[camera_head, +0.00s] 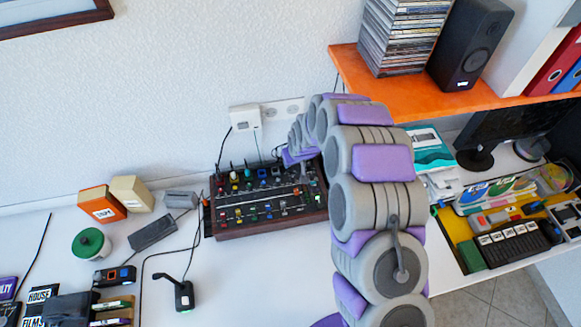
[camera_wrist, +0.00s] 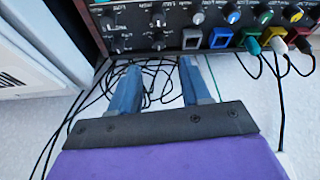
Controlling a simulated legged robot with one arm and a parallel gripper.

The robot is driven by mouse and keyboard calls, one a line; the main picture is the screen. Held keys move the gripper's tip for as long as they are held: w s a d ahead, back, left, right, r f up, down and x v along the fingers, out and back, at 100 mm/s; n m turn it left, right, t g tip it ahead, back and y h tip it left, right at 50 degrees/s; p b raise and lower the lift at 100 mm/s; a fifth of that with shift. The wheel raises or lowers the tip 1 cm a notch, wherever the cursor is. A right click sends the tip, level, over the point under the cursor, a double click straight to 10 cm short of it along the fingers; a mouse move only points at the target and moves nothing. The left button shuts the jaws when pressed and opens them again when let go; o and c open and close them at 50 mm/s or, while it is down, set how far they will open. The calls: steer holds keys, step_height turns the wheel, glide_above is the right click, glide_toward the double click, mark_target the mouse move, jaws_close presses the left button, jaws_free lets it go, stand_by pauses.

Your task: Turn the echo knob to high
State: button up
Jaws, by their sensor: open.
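The dark mixer with wooden ends (camera_head: 222,229) sits on the white desk against the wall, with rows of coloured knobs and sliders. In the wrist view its panel (camera_wrist: 178,28) fills the top, with small black knobs at the left and blue, white and yellow knobs at the right. I cannot read the labels, so I cannot tell which knob is echo. My gripper (camera_wrist: 158,68) is open and empty, its two blue fingers pointing at the panel's edge below the black knobs, apart from them. In the head view my arm's end is at the mixer's back right.
Loose black cables lie under and between my fingers. Coloured plugs (camera_wrist: 277,45) with cables stick out of the panel at the right. A white wall box (camera_head: 245,118) is behind the mixer. A small black microphone (camera_head: 184,293) stands in front of it.

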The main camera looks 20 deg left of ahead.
mark_target(291, 169)
steer(key=b+x, duration=0.1)
steer(key=x, duration=0.8)
steer(key=shift+w+f+b, duration=0.2)
steer(key=shift+b, duration=0.15)
steer(key=shift+c, duration=0.3)
jaws_close()
